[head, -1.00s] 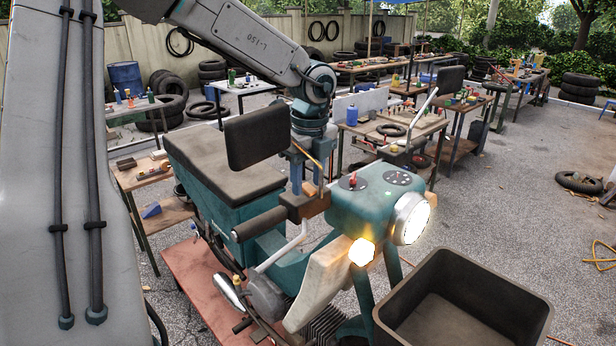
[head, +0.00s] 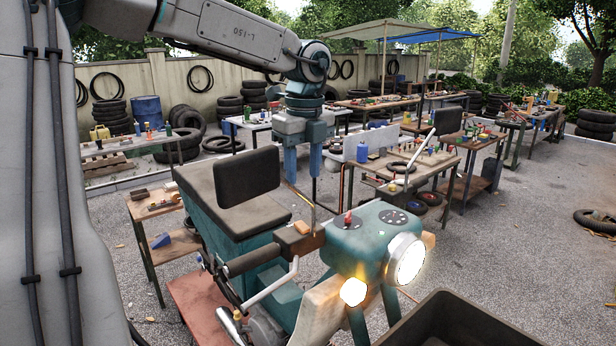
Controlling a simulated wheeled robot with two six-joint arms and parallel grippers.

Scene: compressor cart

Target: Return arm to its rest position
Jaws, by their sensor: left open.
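My left gripper (head: 303,166) hangs from the arm that comes in from the upper left in the head view. Its two blue fingers point down and stand apart, with nothing between them. It is above and behind the handlebar of the teal cart (head: 362,236), to the right of the black mirror-like pad (head: 247,177). I cannot tell whether the fingertips are near any part of the cart; they appear clear of it. My right gripper is not in view.
The cart has a dark seat (head: 222,208), a lit round headlamp (head: 405,259) and a lit small lamp (head: 354,291). A dark open bin (head: 450,325) stands at the lower right. Workbenches with tools (head: 415,158) and stacked tyres (head: 110,115) stand behind. Open gravel lies at right.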

